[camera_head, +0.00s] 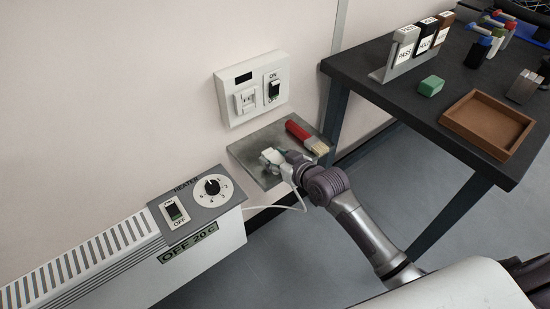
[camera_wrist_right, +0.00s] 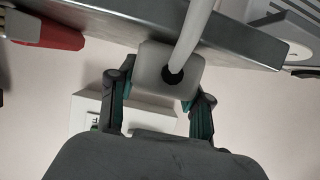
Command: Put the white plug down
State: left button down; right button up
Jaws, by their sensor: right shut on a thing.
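The white plug (camera_head: 269,156) is between the fingers of my right gripper (camera_head: 275,159), over the grey metal shelf (camera_head: 247,150) below the wall socket panel. In the right wrist view the plug (camera_wrist_right: 170,68) is a white block with a dark round cord entry, and the right gripper (camera_wrist_right: 160,85) has one finger on each side of it. A white cord runs from it. The plug is close to the shelf (camera_wrist_right: 230,40); I cannot tell whether it touches. My left gripper is not in view.
A red-handled brush (camera_head: 307,137) lies on the shelf. The socket panel (camera_head: 251,88) with an ON switch is above. A heater (camera_head: 130,255) with dial and OFF switch stands left. A dark table (camera_head: 390,90) at right bears a brown tray (camera_head: 487,124) and a green block (camera_head: 430,86).

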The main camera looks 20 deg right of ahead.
jog(key=o, duration=0.8)
jog(key=shift+f, duration=0.2)
jog(key=o, duration=0.5)
jog(key=shift+r, duration=0.1)
